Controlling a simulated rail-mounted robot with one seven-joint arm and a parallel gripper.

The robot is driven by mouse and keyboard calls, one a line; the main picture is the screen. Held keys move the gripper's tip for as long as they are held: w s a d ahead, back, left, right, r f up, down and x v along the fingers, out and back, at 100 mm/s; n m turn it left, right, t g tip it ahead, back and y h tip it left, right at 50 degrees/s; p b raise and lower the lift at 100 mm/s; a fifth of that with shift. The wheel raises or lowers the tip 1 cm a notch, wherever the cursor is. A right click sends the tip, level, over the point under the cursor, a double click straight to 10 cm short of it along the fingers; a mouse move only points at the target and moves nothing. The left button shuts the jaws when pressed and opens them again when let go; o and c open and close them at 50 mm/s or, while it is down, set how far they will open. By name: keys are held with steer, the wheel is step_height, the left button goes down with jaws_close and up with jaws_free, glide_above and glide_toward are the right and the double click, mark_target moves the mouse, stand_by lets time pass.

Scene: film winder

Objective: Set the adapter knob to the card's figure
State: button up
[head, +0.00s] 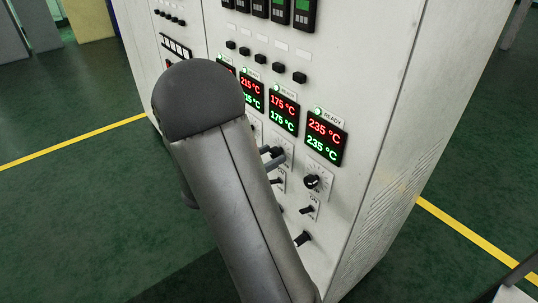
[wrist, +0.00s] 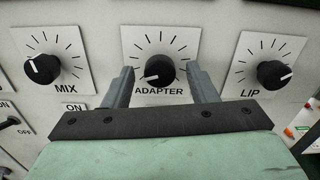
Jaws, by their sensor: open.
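The black adapter knob (wrist: 160,69) sits mid-picture in the wrist view on a white dial plate (wrist: 185,42) marked ADAPTER. Its white pointer mark points to the lower left. My gripper (wrist: 160,72) is open, with one finger on each side of the knob and a visible gap to it in the picture. Whether the fingertips reach the knob's depth I cannot tell. In the head view my gripper (head: 270,157) is at the panel, and my arm hides part of the adapter dial. No card with a figure can be made out.
The MIX knob (wrist: 43,69) is left of the adapter dial and the LIP knob (wrist: 273,74) right of it. Above the knobs are lit temperature displays (head: 326,137); small switches (head: 307,210) sit below. A yellow line (head: 470,237) crosses the green floor.

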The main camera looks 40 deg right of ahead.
steer(key=shift+d, duration=0.2)
steer(key=shift+c, duration=0.3)
steer(key=c, duration=0.9)
